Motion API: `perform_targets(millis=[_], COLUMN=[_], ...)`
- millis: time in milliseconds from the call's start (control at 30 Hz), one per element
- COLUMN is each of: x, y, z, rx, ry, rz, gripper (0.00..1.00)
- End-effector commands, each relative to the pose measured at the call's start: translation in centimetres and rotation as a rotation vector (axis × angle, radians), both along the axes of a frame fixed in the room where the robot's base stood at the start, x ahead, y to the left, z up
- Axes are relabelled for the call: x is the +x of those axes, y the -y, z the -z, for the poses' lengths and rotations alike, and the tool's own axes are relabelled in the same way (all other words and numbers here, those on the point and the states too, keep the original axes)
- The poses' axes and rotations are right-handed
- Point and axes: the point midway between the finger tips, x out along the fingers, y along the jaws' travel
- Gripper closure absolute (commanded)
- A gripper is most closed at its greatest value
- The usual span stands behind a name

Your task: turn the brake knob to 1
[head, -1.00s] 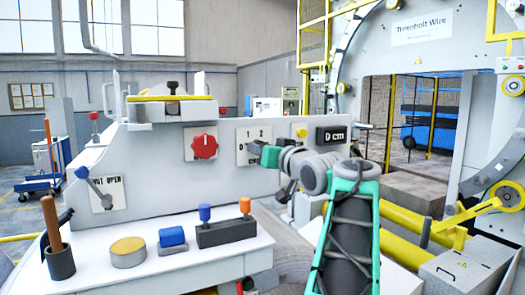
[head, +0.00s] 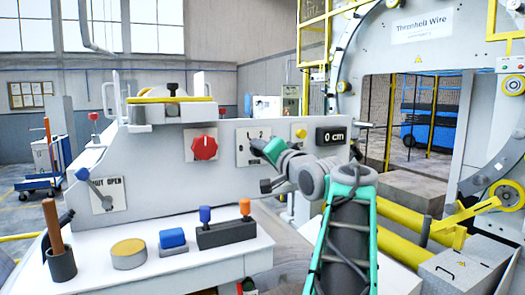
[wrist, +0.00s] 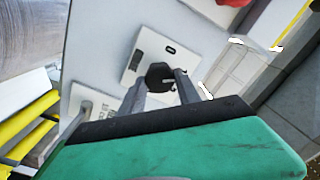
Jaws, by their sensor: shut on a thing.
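The brake knob (wrist: 160,75) is a small dark knob on a white plate (wrist: 147,53) on the grey panel. In the wrist view, my gripper (wrist: 159,88) has one finger on each side of the knob and is shut on it. A short dark mark shows on the plate beyond the knob. I cannot read which number the knob points to.
A red knob (head: 204,147) sits left of the plate. A yellow button (head: 301,133) and a display reading 0 cm (head: 331,135) are to its right. A blue-tipped lever (head: 92,183) is far left. A ledge below holds a blue block (head: 172,238) and other small items.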

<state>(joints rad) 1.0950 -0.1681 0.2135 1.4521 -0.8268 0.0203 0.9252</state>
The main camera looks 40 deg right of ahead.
Motion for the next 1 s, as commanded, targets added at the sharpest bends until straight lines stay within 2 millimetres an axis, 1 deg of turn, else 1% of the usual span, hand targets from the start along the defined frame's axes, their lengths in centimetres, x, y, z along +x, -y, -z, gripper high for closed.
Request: perform_targets(millis=[500, 533, 767, 1000], x=[-0.02, -0.02, -0.01, -0.07], y=[-0.03, -0.03, -0.02, 0.0], z=[-0.17, -0.17, -0.09, -0.02], rx=[0.016, 0.015, 0.017, 0.017], ry=[0.008, 0.008, 0.007, 0.006], rz=[0.0, 0.001, 0.0, 0.001], gripper=[1.0, 0.59, 0.4, 0.39])
